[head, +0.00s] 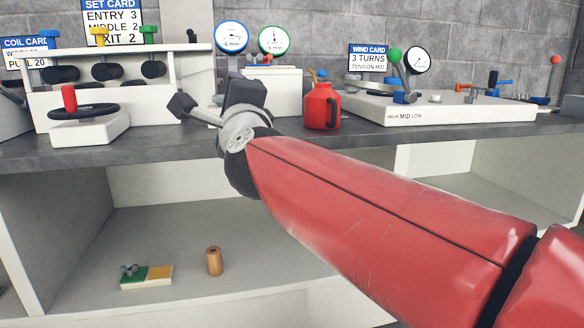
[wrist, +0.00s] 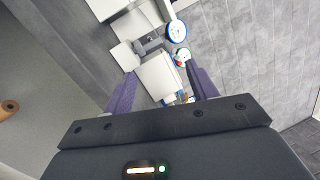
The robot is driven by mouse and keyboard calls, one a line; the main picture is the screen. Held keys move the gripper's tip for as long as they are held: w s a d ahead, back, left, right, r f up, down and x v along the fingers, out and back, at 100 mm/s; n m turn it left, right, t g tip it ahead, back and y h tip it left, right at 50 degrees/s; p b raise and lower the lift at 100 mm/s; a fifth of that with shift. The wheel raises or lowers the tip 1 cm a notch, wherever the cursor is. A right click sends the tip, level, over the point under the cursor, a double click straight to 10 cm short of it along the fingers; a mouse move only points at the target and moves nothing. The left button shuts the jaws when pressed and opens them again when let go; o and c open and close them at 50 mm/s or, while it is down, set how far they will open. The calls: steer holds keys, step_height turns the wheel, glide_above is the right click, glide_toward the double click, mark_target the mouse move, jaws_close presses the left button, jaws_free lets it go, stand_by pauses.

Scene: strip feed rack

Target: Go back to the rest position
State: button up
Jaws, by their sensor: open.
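My gripper (wrist: 161,86) is open in the wrist view, its two purple fingers apart. No object is held between them. A white block and part of the bench equipment show beyond the fingers. In the head view my red arm reaches from the lower right to the bench's front edge. The dark end of my arm is near the bench, left of the red can (head: 322,106). The fingertips cannot be made out there.
The dark bench top (head: 345,135) carries a white feed rack (head: 95,113) at left and a winding board (head: 440,108) at right. Gauges (head: 231,37) stand behind.

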steer(key=s+d+f+n+g+h, duration=0.2)
steer(key=s+d+f+n+g, duration=0.35)
steer(key=s+d+f, duration=0.5)
steer(key=s+d+f+n+g+h, duration=0.3)
steer(key=s+d+f+n+g, duration=0.25)
steer(key=f, duration=0.85)
steer(key=s+d+f+n+g+h, duration=0.25)
steer(key=s+d+f+n, duration=0.45)
steer(key=d+f, duration=0.4)
step_height(320, 180, up, 13)
steer(key=a+m+p, duration=0.1)
steer(key=p, duration=1.1)
steer(key=shift+a+f+p, duration=0.2)
steer(key=shift+a+p, duration=0.1)
steer(key=shift+p, duration=0.1)
steer(key=shift+y, duration=0.25)
